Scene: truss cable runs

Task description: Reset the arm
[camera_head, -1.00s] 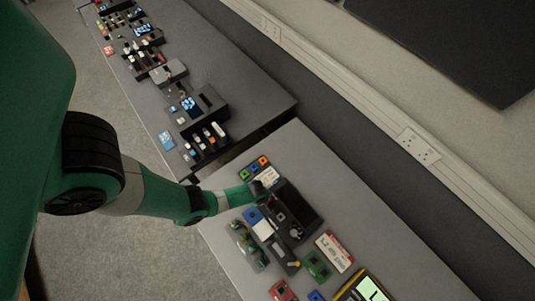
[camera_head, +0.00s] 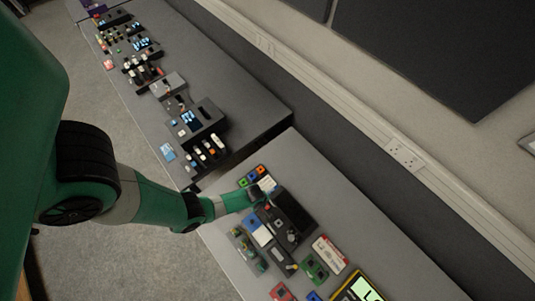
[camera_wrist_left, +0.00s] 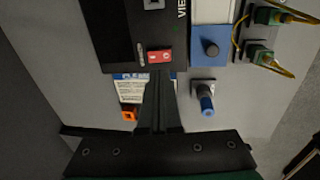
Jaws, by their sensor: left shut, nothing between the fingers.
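My left arm (camera_head: 160,204) comes in from the left in the head view. Its gripper (camera_head: 258,194) is over the near bench, beside the black box-like device (camera_head: 292,211). In the left wrist view the gripper (camera_wrist_left: 159,82) has its fingers together with nothing between them. The fingertips point toward the edge of a black panel with a red switch (camera_wrist_left: 160,56). The fingers partly cover a white label (camera_wrist_left: 132,90). I cannot tell whether they touch anything. My right gripper is in neither view.
Beside the fingers are a blue knob (camera_wrist_left: 205,100), an orange block (camera_wrist_left: 128,115) and green connectors with yellow wires (camera_wrist_left: 267,15). A yellow-framed meter (camera_head: 366,289) lies nearer on the bench (camera_head: 385,247). Another bench (camera_head: 240,87) holds several modules beyond a gap.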

